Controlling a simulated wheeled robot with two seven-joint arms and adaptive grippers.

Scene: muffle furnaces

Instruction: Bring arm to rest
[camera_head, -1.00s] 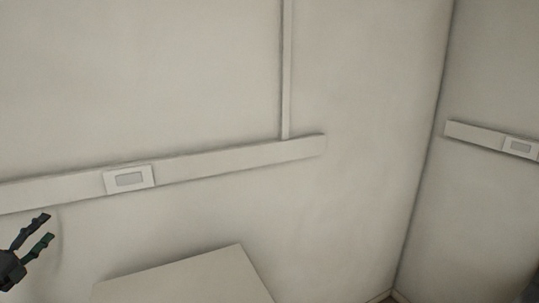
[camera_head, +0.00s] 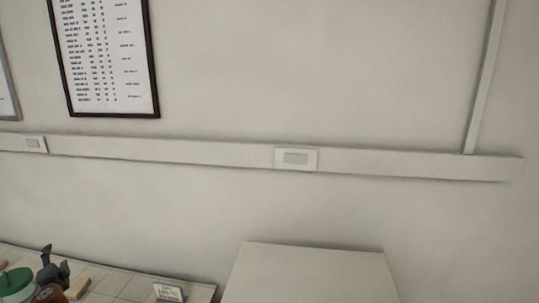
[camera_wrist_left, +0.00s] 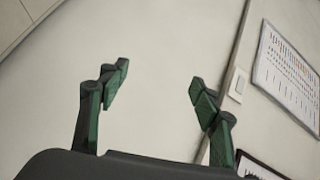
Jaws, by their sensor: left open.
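My left gripper (camera_head: 55,261) shows small and dark at the lower left of the head view, in front of a tiled bench top. In the left wrist view its two green and black fingers (camera_wrist_left: 158,78) stand wide apart, with nothing between them. My right gripper is in neither view.
The tiled bench (camera_head: 125,286) at the lower left holds a green-lidded container (camera_head: 14,282), a brown round item (camera_head: 51,293) and a small white card (camera_head: 168,292). A pale box-like top (camera_head: 310,272) stands right of it. A framed chart (camera_head: 104,52) hangs above the wall rail (camera_head: 210,153).

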